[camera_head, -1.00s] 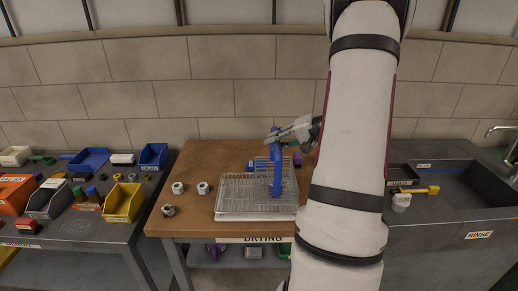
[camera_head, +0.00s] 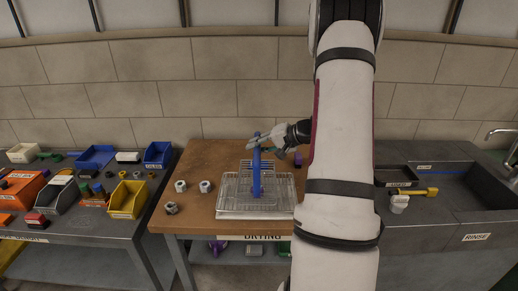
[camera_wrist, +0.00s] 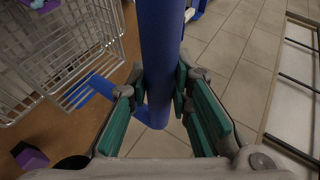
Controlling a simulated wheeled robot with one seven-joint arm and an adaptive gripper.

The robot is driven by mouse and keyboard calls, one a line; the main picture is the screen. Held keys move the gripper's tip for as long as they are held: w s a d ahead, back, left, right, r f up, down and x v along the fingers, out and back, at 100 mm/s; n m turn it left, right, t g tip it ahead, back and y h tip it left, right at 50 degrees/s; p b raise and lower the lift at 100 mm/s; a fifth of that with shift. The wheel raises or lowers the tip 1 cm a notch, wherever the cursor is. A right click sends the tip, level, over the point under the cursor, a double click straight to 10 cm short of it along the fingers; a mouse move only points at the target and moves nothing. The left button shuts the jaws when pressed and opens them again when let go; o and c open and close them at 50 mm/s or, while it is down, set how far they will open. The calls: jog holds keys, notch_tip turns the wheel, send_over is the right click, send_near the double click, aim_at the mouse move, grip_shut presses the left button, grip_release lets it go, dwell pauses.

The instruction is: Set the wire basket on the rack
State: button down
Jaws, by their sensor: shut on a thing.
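The wire basket (camera_head: 246,180) is a small wire mesh with a blue handle (camera_head: 257,178). My gripper (camera_head: 259,144) is shut on the upper part of the handle. In the wrist view, the blue handle passes between the teal finger pads of my gripper (camera_wrist: 160,95), and wire mesh (camera_wrist: 70,45) shows at the left. The wire rack (camera_head: 284,190) sits on a white tray on the wooden drying table. The basket appears over the middle of the rack. I cannot tell whether its bottom touches the wires.
Several metal nuts (camera_head: 205,187) lie left of the rack. Coloured bins, such as a yellow one (camera_head: 129,200), stand on the left table. A sink (camera_head: 465,185) and a yellow-handled brush (camera_head: 420,192) are at the right. A purple block (camera_wrist: 30,156) shows in the wrist view.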

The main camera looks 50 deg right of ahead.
jog(key=shift+f, duration=0.5)
jog(key=c, duration=1.5)
grip_release()
jog(key=shift+o, duration=0.2)
